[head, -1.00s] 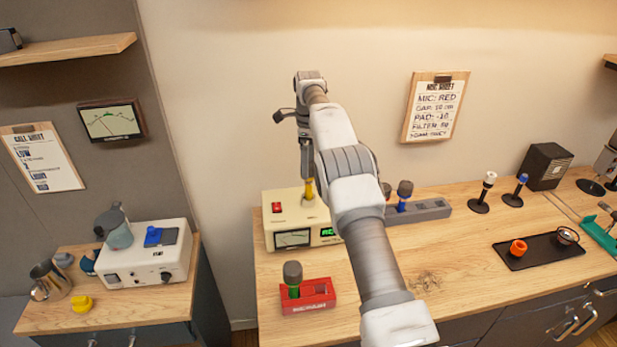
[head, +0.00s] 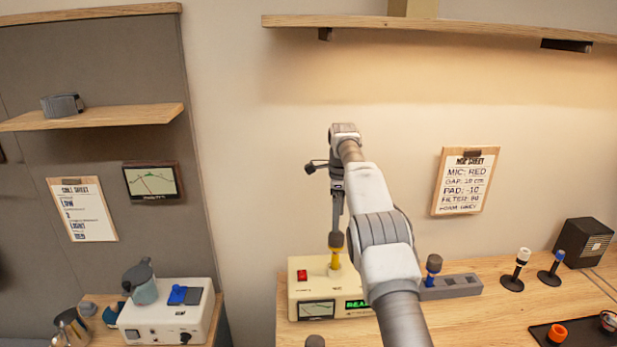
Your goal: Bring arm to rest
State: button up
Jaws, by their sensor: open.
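My arm reaches away from me over the bench and bends down at its far end. My gripper (head: 337,227) points down, seen nearly edge-on, so the gap between its fingers is hard to see. It is open, right above a yellow-banded microphone (head: 335,259) with a dark head. That microphone stands upright on the cream box (head: 305,289) with a red switch, a meter and a lit green display. I cannot tell whether the fingertips still surround the microphone's head or are just clear of it. My arm hides the box's right side.
A long shelf (head: 480,31) spans the wall above my arm. A grey holder (head: 452,287) with a blue-banded microphone (head: 432,268) stands to the right. A white box (head: 165,318) stands lower left. A clipboard (head: 465,182) hangs on the wall. The wall area between clipboard and arm is free.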

jog(key=s+r+n+t+b, duration=0.2)
jog(key=s+r+n, duration=0.5)
jog(key=r, duration=0.6)
jog(key=s+r+n+t+b, duration=0.15)
jog(key=s+r+n, duration=0.25)
jog(key=s, duration=0.9)
jog(key=s+f+n+t+b, duration=0.1)
jog(key=s+f+n, duration=0.4)
jog(key=s, duration=0.8)
jog(key=s+f+n+t+b, duration=0.1)
jog(key=s+f+n, duration=0.4)
jog(key=s, duration=0.8)
jog(key=shift+f+n+b, duration=0.4)
jog(key=shift+f+b, duration=0.2)
jog(key=shift+b, duration=0.15)
